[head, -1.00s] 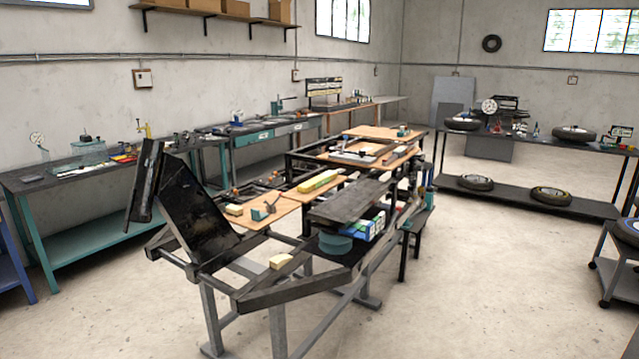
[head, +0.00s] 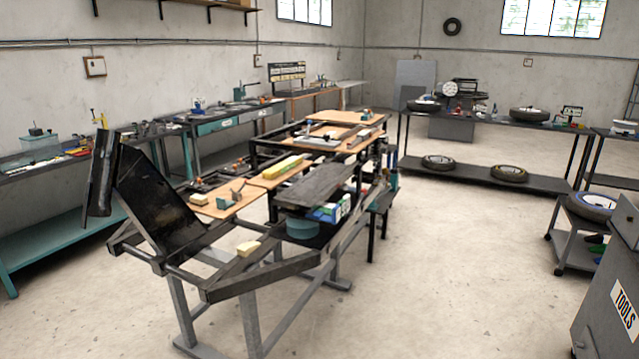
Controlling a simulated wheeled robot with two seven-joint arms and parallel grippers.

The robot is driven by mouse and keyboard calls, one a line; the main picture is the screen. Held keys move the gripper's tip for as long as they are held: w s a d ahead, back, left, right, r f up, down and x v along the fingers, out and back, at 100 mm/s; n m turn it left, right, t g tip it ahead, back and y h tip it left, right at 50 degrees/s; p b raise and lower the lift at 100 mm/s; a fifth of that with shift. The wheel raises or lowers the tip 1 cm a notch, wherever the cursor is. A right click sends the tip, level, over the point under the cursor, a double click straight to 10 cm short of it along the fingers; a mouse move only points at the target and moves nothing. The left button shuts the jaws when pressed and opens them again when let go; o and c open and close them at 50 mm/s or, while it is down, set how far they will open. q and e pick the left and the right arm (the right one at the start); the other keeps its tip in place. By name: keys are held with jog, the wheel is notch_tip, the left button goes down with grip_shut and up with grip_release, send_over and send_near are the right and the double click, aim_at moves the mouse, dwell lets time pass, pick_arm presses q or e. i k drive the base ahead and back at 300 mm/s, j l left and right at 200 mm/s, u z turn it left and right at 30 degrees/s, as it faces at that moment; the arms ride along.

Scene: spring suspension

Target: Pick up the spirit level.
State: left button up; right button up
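I cannot make out the spirit level for certain. Neither of my grippers shows in the head view.
The long frame bench (head: 262,277) with a tilted black seat (head: 160,195) stands in front. A teal-legged workbench (head: 60,225) runs along the left wall. A wheel rack (head: 480,172) is at the back right. A grey tools cabinet (head: 612,290) is at the right edge. Open floor lies between.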

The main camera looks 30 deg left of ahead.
aim_at(272, 173)
jog(key=i+l+z, duration=0.1)
jog(key=i+z, duration=0.2)
jog(key=i, duration=0.45)
jog(key=i+l, duration=0.1)
jog(key=i, duration=0.75)
jog(key=i+l, duration=0.1)
jog(key=i, duration=0.75)
